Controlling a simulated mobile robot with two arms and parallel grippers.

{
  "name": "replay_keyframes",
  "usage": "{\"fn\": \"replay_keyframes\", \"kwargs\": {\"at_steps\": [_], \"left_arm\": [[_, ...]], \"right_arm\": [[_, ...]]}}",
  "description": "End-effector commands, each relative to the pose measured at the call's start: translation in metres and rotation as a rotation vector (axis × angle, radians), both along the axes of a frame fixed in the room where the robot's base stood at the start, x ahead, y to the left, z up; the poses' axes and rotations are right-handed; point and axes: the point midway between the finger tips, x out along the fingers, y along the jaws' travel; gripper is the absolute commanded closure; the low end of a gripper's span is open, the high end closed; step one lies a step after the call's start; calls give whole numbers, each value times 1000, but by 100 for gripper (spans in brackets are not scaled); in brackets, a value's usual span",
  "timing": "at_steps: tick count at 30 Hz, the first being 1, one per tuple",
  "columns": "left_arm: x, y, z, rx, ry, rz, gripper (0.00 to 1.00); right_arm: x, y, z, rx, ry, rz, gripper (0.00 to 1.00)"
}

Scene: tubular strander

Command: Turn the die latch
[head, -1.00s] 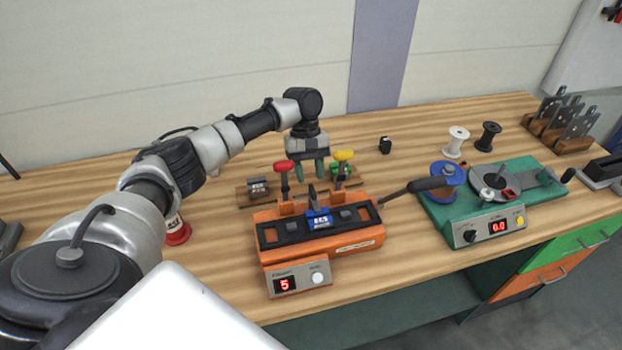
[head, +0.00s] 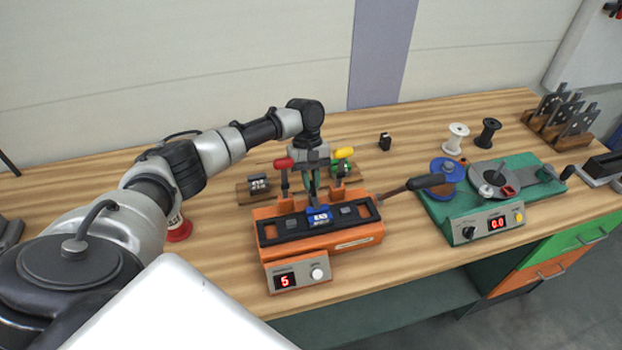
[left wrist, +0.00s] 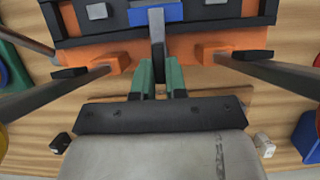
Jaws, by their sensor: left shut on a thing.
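The orange machine (head: 345,239) stands on the bench with a black top and a blue block (head: 319,216) in its middle. The die latch, a dark grey lever (left wrist: 157,28), rises behind the blue block (left wrist: 155,13) in the left wrist view. My left gripper (head: 315,192) points down behind the block. Its green fingers (left wrist: 160,80) are shut on the latch, one on each side. In the head view the fingers mostly hide the latch. My right gripper is not in view.
A red-handled clamp (head: 284,163) and a yellow-handled clamp (head: 343,154) flank my left gripper closely. A long black-handled lever (head: 425,182) sticks out to the right. A green machine (head: 470,222) stands further right.

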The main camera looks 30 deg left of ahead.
Motion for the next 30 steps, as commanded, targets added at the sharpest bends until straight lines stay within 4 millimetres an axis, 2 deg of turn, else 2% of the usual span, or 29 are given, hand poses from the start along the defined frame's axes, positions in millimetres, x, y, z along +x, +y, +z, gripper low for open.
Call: {"fn": "replay_keyframes", "kwargs": {"at_steps": [10,20,21,25,26,30], "left_arm": [[3,-3,2,-2,0,-229,100],[3,-2,2,-1,-1,-253,100],[3,-2,2,-1,-1,-253,84],[3,-2,1,-1,-1,-253,64],[3,-2,1,-1,-1,-253,62],[2,-2,1,-1,0,-252,62]], "right_arm": [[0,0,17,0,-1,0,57],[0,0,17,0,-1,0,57],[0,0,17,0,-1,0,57],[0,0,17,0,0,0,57],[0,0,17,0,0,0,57],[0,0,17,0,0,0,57]]}}
